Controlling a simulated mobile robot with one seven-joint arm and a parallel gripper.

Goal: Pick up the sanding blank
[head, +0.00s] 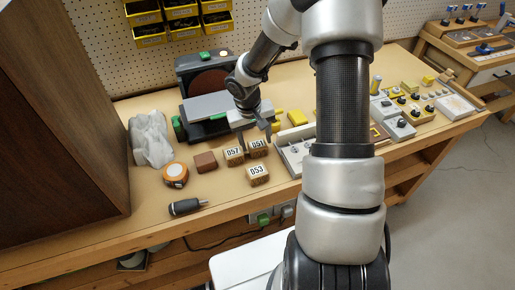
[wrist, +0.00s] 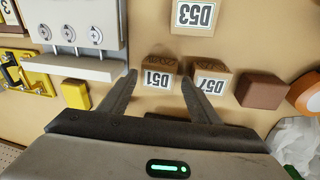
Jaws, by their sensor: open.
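Several small wooden blocks lie on the bench, and the pictures do not name one as the sanding blank. The plain brown block (head: 205,162) has no label; it also shows in the wrist view (wrist: 262,91). Three tan blocks carry labels: D51 (head: 258,147), D57 (head: 234,156) and D53 (head: 259,175). My gripper (head: 254,138) is open and empty, over the bench by D51 and D57. In the wrist view its fingertips (wrist: 158,82) lie on either side of block D51 (wrist: 158,73), with the right one in front of block D57 (wrist: 211,78). Block D53 (wrist: 194,15) is beyond.
A disc sander (head: 207,98) stands behind the blocks. A metal fixture tray (head: 292,152) is close on the right. The tall brown cabinet (head: 62,105) bounds the left side.

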